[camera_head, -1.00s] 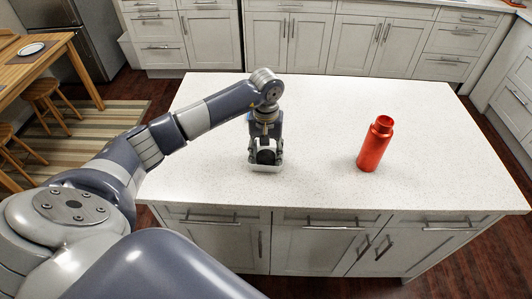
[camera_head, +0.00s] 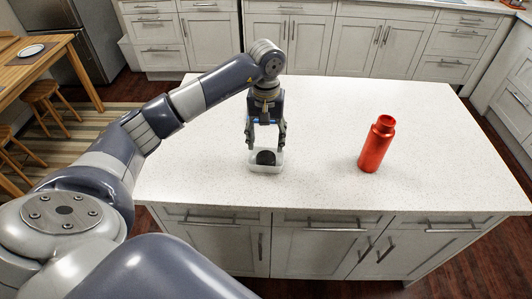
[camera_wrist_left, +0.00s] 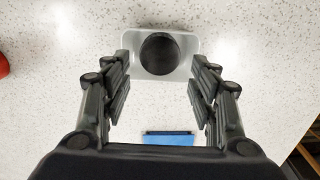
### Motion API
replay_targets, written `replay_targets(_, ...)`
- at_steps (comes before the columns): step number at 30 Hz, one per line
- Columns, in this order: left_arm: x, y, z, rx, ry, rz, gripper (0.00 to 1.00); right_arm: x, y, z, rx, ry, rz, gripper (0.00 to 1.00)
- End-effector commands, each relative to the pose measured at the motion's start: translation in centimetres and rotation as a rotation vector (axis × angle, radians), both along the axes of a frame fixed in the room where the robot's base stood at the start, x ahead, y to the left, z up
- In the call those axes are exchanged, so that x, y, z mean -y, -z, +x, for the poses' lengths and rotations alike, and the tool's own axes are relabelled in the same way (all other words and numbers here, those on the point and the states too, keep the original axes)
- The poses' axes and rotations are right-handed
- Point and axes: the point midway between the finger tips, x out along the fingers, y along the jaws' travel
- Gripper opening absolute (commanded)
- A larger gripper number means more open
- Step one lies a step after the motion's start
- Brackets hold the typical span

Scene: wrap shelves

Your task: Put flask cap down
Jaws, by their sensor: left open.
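The black flask cap (camera_head: 266,157) lies in a small white tray (camera_head: 256,168) on the island top. In the left wrist view the round cap (camera_wrist_left: 159,54) sits inside the tray (camera_wrist_left: 186,68), apart from the fingers. My left gripper (camera_head: 266,146) is open and empty, pointing down just above the tray. Its two fingers also show in the left wrist view (camera_wrist_left: 160,85), spread to either side of the tray. The red flask (camera_head: 375,147) stands upright and open-topped to the right. My right gripper is not in view.
The white speckled countertop (camera_head: 320,110) is mostly clear around the tray and flask. A blue piece (camera_wrist_left: 168,138) shows below the tray in the left wrist view. A wooden table (camera_head: 30,60) with stools stands at the left, and cabinets line the back.

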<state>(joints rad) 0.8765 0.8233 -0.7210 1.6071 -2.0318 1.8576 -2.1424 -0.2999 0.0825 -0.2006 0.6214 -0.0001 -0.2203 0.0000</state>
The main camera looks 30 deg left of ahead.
Motion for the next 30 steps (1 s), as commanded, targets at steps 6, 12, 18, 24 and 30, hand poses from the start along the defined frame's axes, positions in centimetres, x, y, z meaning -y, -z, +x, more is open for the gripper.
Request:
replay_targets(6, 0.0, -3.8, 0.1, 0.004, 0.001, 0.0, 0.55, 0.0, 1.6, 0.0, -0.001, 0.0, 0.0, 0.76)
replay_targets(12, 0.0, -5.8, 0.0, 0.001, -0.001, 0.0, 0.55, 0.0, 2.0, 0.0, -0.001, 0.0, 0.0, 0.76)
replay_targets(18, 0.0, -6.3, 0.0, -0.001, -0.001, 0.0, 0.55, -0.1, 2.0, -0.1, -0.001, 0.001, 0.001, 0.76)
replay_targets(24, 0.0, -6.3, 0.0, -0.001, -0.001, 0.0, 0.55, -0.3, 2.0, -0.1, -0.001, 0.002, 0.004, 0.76)
replay_targets(30, 0.0, -6.3, 0.0, -0.001, 0.0, 0.0, 0.55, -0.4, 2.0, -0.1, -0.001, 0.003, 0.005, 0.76)
